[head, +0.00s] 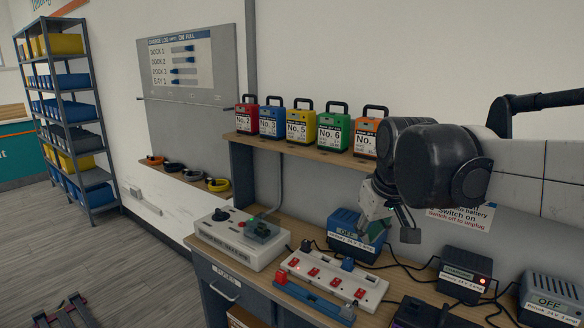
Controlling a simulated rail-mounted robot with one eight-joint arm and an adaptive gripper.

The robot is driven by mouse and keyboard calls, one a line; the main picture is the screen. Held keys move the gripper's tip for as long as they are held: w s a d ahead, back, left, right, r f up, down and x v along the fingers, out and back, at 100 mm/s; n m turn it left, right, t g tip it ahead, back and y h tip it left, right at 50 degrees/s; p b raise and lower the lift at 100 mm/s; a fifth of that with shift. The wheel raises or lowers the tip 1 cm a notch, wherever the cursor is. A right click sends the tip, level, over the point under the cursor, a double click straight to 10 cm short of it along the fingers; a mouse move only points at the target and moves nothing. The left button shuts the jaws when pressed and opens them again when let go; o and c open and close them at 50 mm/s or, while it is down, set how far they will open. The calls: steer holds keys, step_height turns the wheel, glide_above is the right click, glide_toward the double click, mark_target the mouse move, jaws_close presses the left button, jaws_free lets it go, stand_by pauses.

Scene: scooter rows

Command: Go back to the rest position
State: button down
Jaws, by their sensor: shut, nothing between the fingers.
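My arm comes in from the right edge, and its dark rounded links hang in front of the wall. My gripper (392,222) points down above the workbench (300,234), in front of a dark blue charger box (350,228) that it partly covers. It is shut and holds nothing. My arm also hides part of the orange battery pack (364,137) and of a wall sign (464,213).
A white power strip (330,279) with red switches and a grey control box (236,241) stand on the bench. More chargers (466,274) and cables crowd its right. Several battery packs (301,127) line the shelf (290,149). A bin rack (75,110) stands left; the floor (130,270) is mostly clear.

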steer(key=s+d+f+m+t, duration=0.1)
steer(key=s+f, duration=0.3)
steer(key=s, duration=0.5)
steer(key=s+d+f+m+t, duration=0.1)
steer(key=s+d+f+m, duration=0.1)
steer(key=s+f, duration=0.3)
steer(key=shift+s+d+m+t+h, duration=0.3)
steer(key=shift+s+d, duration=0.35)
steer(key=shift+s, duration=1.2)
